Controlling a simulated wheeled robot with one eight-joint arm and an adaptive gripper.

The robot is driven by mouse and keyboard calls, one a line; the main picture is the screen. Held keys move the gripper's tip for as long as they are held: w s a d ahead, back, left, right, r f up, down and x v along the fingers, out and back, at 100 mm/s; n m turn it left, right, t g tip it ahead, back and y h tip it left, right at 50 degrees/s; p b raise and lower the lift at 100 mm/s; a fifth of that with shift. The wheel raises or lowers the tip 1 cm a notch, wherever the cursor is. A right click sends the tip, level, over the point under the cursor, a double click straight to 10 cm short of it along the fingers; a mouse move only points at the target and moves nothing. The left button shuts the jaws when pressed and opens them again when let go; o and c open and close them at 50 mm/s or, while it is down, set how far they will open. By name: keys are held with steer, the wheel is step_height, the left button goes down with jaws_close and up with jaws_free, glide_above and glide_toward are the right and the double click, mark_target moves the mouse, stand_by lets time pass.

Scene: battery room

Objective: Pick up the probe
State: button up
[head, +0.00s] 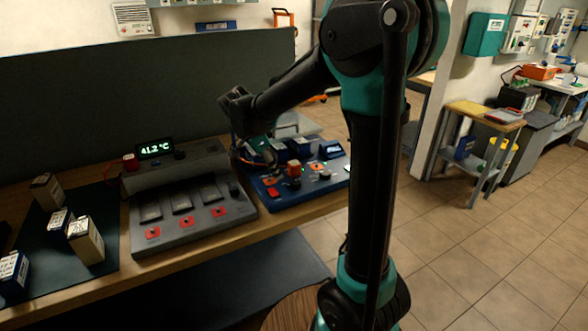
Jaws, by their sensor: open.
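I cannot pick out the probe with certainty; it may be small or hidden behind my arm. My gripper (258,158) hangs over the back left part of this panel, left of the block. It is open, but its fingertips are dark and partly hidden, and I cannot tell whether they touch anything.
Several boxy batteries, including a tan one (86,240) and a blue one (12,274), stand on a dark mat (65,280) at left. A dark partition (60,100) rises behind the bench. My arm crosses the picture's middle. Tiled floor (490,240) is open at right.

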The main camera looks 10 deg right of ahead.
mark_target(294, 163)
steer(key=shift+w+d, duration=0.25)
steer(key=shift+d, duration=0.5)
steer(key=shift+w+d, duration=0.2)
steer(key=shift+d, duration=0.55)
steer(key=shift+w+d+f, duration=0.2)
steer(key=shift+w+d, duration=0.05)
steer(key=shift+d, duration=0.5)
steer(key=shift+w+d+f, duration=0.2)
steer(key=shift+d, duration=0.55)
steer(key=shift+w+d+f, duration=0.2)
steer(key=shift+w+d, duration=0.05)
steer(key=shift+d, duration=0.5)
steer(key=c, duration=0.9)
